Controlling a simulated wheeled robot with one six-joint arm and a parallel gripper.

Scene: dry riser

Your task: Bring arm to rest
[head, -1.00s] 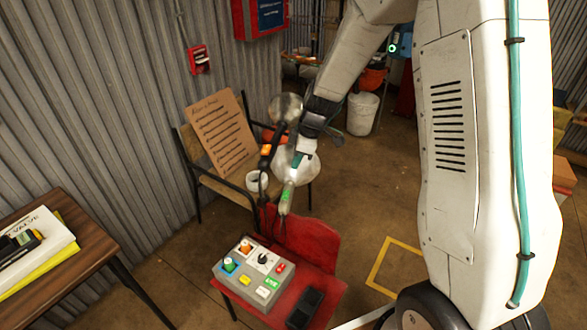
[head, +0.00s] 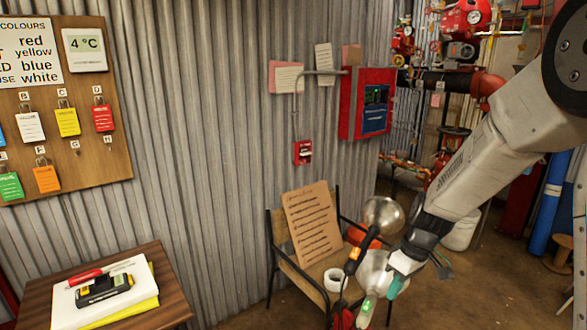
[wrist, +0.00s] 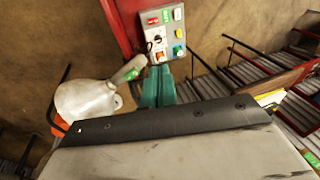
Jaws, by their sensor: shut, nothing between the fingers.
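My gripper (head: 397,284) is at the lower right of the head view, below my pale forearm, with its teal fingers shut and empty. In the wrist view, the teal fingers of my gripper (wrist: 157,88) point towards a grey control box (wrist: 162,35) with coloured buttons. They look apart from it, though the gap is hard to judge. A silver rounded thing with a green-marked handle (head: 375,272) shows just left of my gripper in the head view; it also lies left of the fingers in the wrist view (wrist: 85,100). I cannot tell whether they touch.
A chair (head: 296,283) holding a lettered cardboard sign (head: 313,224) stands against the corrugated wall (head: 215,140). A wooden table (head: 168,285) is at the lower left. A red cabinet (head: 367,103) hangs on the wall. Open floor (head: 500,268) shows at the right.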

